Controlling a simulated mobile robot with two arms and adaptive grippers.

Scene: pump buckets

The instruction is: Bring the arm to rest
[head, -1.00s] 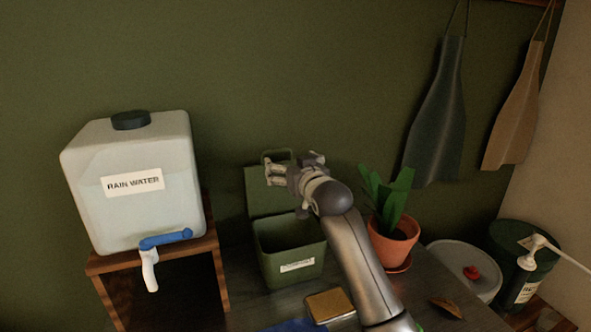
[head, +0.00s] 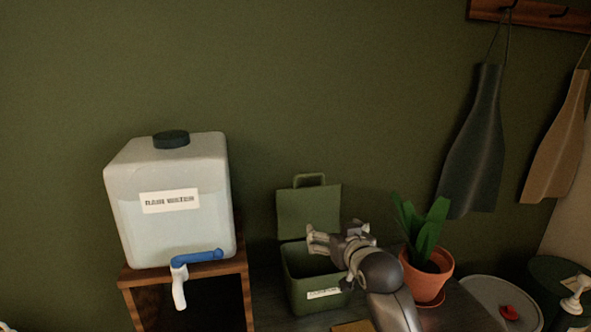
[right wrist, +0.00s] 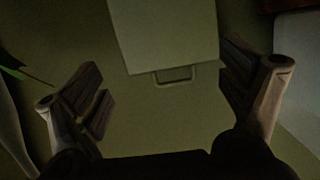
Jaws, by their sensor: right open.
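My right gripper (head: 318,240) is open and empty. In the head view it is in front of the green bin (head: 312,276), near the bin's mouth and the raised lid (head: 308,212). In the right wrist view, the two fingers of my right gripper (right wrist: 170,95) stand wide apart with nothing between them. Beyond them, the lid (right wrist: 165,35) with its handle shows against the wall. My left gripper is in neither view.
A rain water tank (head: 170,215) with a blue-handled tap stands on a wooden stand (head: 190,270) at the left. A potted plant (head: 427,262) stands close right of my arm. Aprons (head: 475,145) hang at the right, above buckets (head: 485,300).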

